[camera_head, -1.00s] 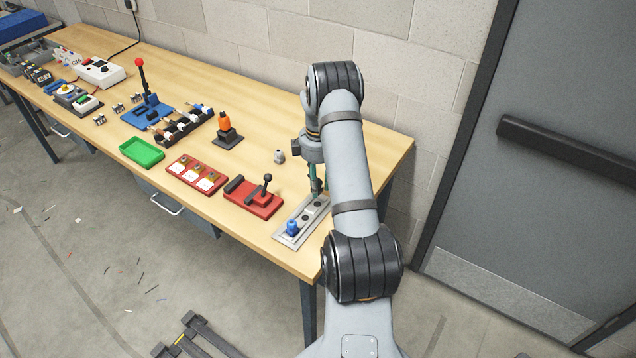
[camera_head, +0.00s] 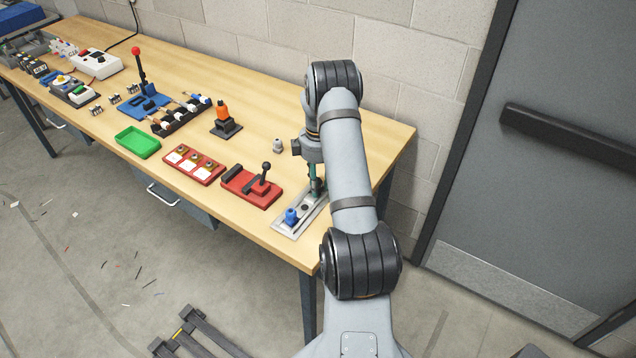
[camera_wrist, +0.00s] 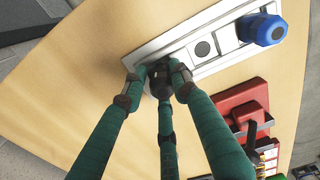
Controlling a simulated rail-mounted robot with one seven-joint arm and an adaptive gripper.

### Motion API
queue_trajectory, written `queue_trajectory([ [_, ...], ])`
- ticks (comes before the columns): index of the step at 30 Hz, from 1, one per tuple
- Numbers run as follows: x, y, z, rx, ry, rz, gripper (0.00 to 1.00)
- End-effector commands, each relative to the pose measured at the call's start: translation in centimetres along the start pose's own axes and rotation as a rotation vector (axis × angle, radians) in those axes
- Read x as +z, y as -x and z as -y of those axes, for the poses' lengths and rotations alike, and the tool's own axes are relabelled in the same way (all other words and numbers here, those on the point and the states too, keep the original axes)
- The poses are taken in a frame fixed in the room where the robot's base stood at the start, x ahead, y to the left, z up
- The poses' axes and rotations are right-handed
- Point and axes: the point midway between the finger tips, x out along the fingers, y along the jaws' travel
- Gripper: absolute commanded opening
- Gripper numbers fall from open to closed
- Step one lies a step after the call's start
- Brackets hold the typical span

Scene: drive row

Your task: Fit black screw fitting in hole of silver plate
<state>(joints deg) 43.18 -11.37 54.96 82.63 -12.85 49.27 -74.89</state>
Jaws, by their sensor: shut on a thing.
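The silver plate (camera_head: 285,231) lies near the table's front right corner and also shows in the wrist view (camera_wrist: 185,52). A blue fitting (camera_wrist: 262,28) stands at one end of it. A dark round hole or insert (camera_wrist: 202,48) shows in the plate's middle. My gripper (camera_head: 316,186), with green fingers, points down at the plate's far end. In the wrist view my gripper (camera_wrist: 158,78) is shut on the black screw fitting (camera_wrist: 160,84). The fitting is at the plate's end; the fingers hide whether it is in a hole or just above.
A red base with a black lever (camera_head: 252,188) stands just left of the plate. A small grey fitting (camera_head: 277,146) stands behind. A red tray (camera_head: 194,165), a green tray (camera_head: 138,142) and an orange-topped block (camera_head: 225,122) are farther left. The table's right end is bare.

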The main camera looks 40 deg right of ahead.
Motion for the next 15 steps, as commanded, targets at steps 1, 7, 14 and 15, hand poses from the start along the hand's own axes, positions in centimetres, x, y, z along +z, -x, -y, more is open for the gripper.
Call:
queue_trajectory([
  [1,-0.01,0.01,-0.01,0.0,0.0,0.0,0.02],
  [7,0.0,-0.09,-0.01,0.0,0.0,0.0,0.02],
  [14,0.0,-0.45,0.0,0.0,0.0,0.0,0.02],
  [15,0.0,-0.51,0.0,0.0,0.0,0.0,0.02],
])
